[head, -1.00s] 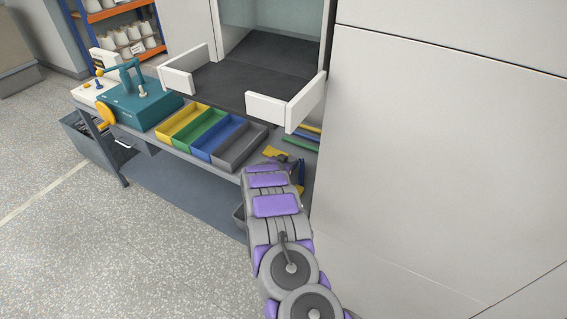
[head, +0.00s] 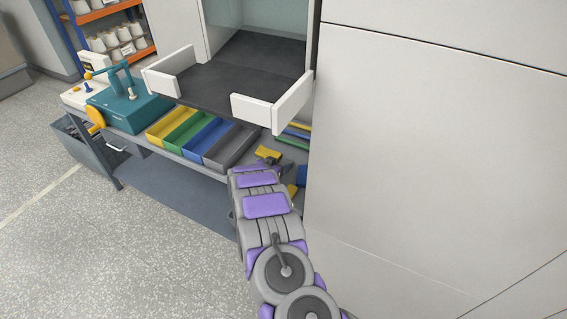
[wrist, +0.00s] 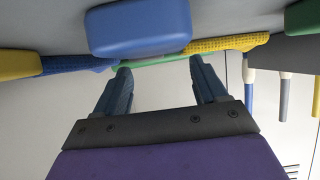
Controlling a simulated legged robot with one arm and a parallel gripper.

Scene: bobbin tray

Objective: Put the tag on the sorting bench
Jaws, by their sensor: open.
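The sorting bench (head: 290,156) stands under an open drawer, with its right part near my gripper. My gripper is mostly hidden behind my arm in the head view. In the wrist view its two dark blue fingers (wrist: 160,72) are apart, with no object held between them. A blue block (wrist: 138,28) lies beyond the fingertips, with yellow, green and blue textured strips behind it. A yellow piece (head: 268,152) lies on the bench just beyond my arm. I cannot tell which of these, if any, is the tag.
Yellow, green, blue and grey bins (head: 205,137) line the bench front. A teal machine (head: 125,108) stands at its left. The open drawer (head: 215,85) overhangs the bench. A large white cabinet panel (head: 430,150) blocks the right side.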

